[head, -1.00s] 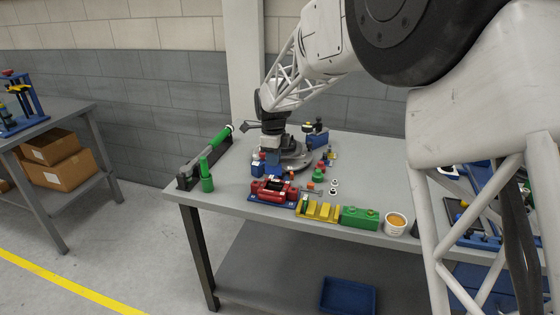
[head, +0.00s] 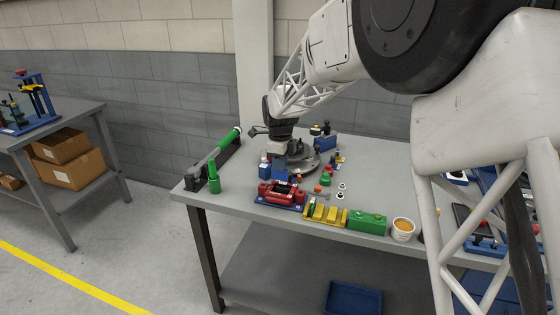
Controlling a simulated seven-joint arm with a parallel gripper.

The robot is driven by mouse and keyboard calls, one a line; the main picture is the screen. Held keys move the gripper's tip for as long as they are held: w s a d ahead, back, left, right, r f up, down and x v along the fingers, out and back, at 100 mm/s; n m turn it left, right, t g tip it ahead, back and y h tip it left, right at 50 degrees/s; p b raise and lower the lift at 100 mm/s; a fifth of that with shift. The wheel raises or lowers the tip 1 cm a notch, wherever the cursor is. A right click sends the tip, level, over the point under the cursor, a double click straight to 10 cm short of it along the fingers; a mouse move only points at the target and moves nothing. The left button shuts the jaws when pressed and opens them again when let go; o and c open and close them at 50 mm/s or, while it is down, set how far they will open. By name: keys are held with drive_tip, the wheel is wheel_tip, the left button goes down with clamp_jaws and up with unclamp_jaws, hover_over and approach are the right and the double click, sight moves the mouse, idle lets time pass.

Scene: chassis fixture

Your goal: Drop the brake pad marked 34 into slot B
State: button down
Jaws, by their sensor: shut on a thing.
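My gripper (head: 281,176) points down, just behind and above the red fixture (head: 268,191) on its blue base. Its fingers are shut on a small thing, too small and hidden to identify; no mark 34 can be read. A dark patch shows between the red fixture's sides under the fingers; I cannot tell whether it is the held thing or part of the fixture. A yellow slotted rack (head: 331,216) stands to the right of the red fixture, with a dark green piece at its left end. No slot letters are legible, so I cannot tell which is slot B.
A green block (head: 367,223) and a white cup with orange contents (head: 403,229) stand along the front edge. Several small parts lie right of my gripper. A round grey plate (head: 308,163) lies behind it.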

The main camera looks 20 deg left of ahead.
sight(280, 179)
drive_tip(key=shift+f, duration=1.55)
drive_tip(key=shift+f, duration=0.3)
drive_tip(key=shift+f, duration=1.1)
drive_tip(key=shift+f, duration=0.2)
drive_tip(key=shift+f, duration=0.5)
drive_tip(key=shift+f, duration=0.85)
idle(0.8)
drive_tip(key=c, duration=1.5)
unclamp_jaws()
